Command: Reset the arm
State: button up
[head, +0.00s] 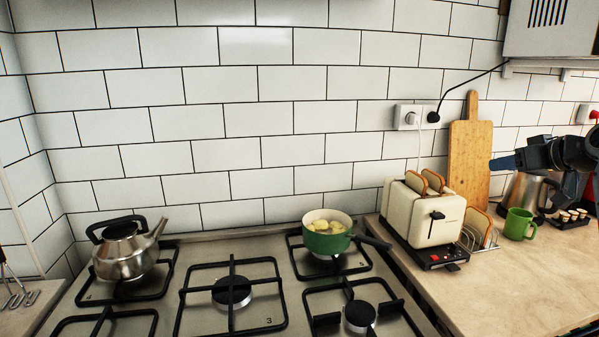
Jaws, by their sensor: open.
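My gripper (503,163) is at the right side of the head view, raised above the right counter. Its blue-tipped end points left, in front of the wall and close to the wooden cutting board in the picture. It is open, and I see nothing held in it. The dark arm behind it runs off the right edge of the view.
A stove (205,255) holds a steel kettle (125,258) and a green pot (327,240) with food. On the right counter (520,285) stand a toaster (425,215), cutting board (470,150), green mug (519,225) and metal jug (522,194). The counter's front is clear.

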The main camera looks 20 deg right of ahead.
jog(key=a+f+m+t, duration=0.1)
jog(key=a+f+m, duration=0.1)
jog(key=a+f, duration=1.95)
jog(key=s+a+f, duration=0.1)
jog(key=a, duration=0.2)
jog(key=s+a+f, duration=0.2)
jog(key=a, duration=0.1)
jog(key=s+a+f, duration=0.1)
jog(key=a+f, duration=0.1)
jog(key=a, duration=0.2)
jog(key=shift+s+a+f, duration=0.1)
jog(key=shift+s+f, duration=0.05)
jog(key=shift+s, duration=0.15)
jog(key=s+a+f, duration=0.3)
jog(key=s+a, duration=1)
jog(key=s, duration=0.3)
jog(key=s+a+r+n+t+y, duration=0.1)
jog(key=s+a+r+n, duration=0.15)
jog(key=s+r, duration=0.45)
jog(key=s+a+r+n+t+y, duration=0.1)
jog(key=s+a+r+n+y, duration=0.15)
jog(key=s, duration=0.85)
notch_tip(320, 180, down, 9)
jog(key=b, duration=1)
jog(key=shift+w+d+h, duration=0.2)
jog(key=shift+w+h, duration=0.1)
jog(key=shift+h, duration=0.05)
